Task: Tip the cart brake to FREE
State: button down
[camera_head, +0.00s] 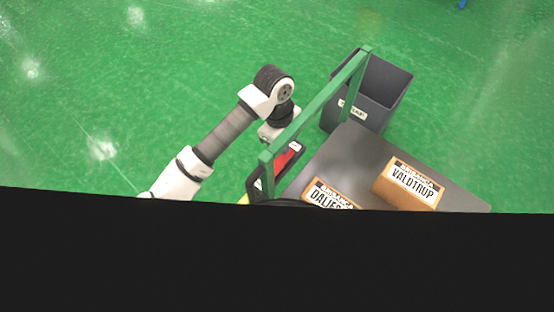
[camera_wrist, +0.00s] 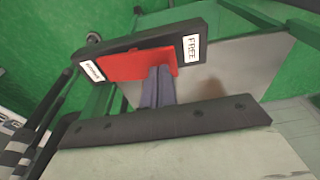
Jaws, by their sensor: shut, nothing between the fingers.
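The cart brake is a black housing (camera_wrist: 140,37) with a red plate (camera_wrist: 125,64) set in it. A white FREE label (camera_wrist: 193,48) is at its right end in the wrist view. A smaller label (camera_wrist: 93,71), too blurred to read, is at the left end. In the head view the red plate (camera_head: 288,156) shows beside the cart's green handle frame (camera_head: 318,103). My gripper (camera_wrist: 158,71) is shut and empty, its fingertips at the red plate's right part, on the FREE side. I cannot tell whether they touch it or which way the plate tilts.
The cart's grey deck (camera_head: 335,160) carries a VALDTRUP box (camera_head: 409,184) and a second labelled box (camera_head: 328,195). A dark grey bin (camera_head: 383,90) stands at the far end of the cart. The green handle frame passes close to my wrist. Open green floor lies left.

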jog(key=shift+f+b, duration=0.55)
jog(key=shift+f, duration=0.05)
jog(key=shift+r, duration=0.1)
jog(key=shift+r+p, duration=2.1)
jog(key=shift+r, duration=1.4)
